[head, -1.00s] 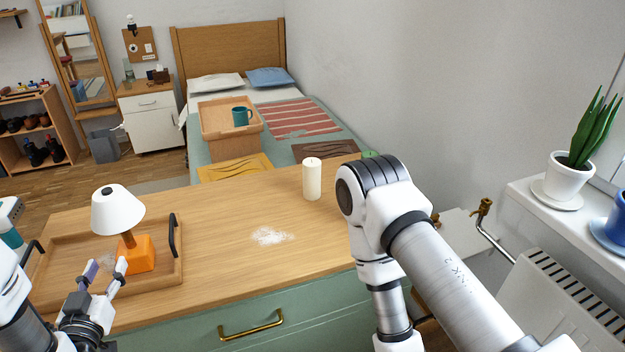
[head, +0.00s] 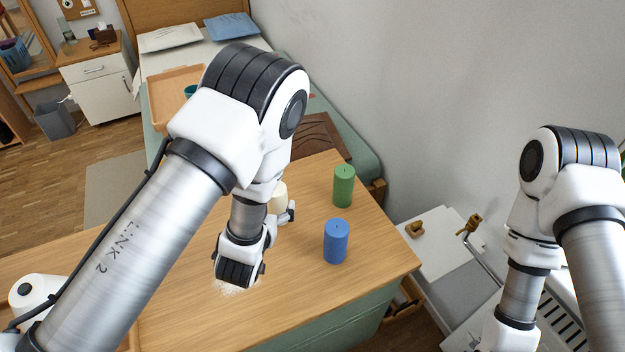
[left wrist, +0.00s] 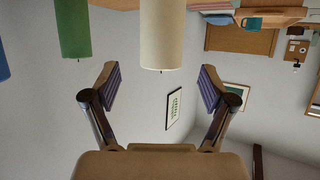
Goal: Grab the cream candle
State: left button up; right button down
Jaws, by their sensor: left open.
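The cream candle (head: 279,194) stands on the wooden dresser top, partly hidden behind my left arm and gripper in the head view. My left gripper (head: 284,213) is at the near side of the candle, partly hidden by its own wrist. In the left wrist view, which looks upside down, the cream candle (left wrist: 162,36) is in line with the gap between the spread fingers of the left gripper (left wrist: 159,82), just beyond the tips. Nothing is between the fingers. My right arm is at the right; its gripper is out of view.
A green candle (head: 343,187) and a blue candle (head: 336,243) stand right of the cream one; the green (left wrist: 72,28) also shows in the left wrist view.

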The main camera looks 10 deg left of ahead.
pick_arm(q)
jog(key=b+x, duration=0.2)
jog(key=x, duration=0.4)
jog(key=shift+f+b, duration=0.15)
jog(key=shift+b, duration=0.2)
jog(key=shift+w, duration=0.3)
jog(key=shift+s+a+r, duration=0.1)
jog(key=shift+s+r, duration=0.1)
jog(key=shift+c, duration=0.4)
jog(key=c, duration=1.4)
pick_arm(e)
jog(key=f, duration=0.3)
jog(key=shift+s, duration=0.35)
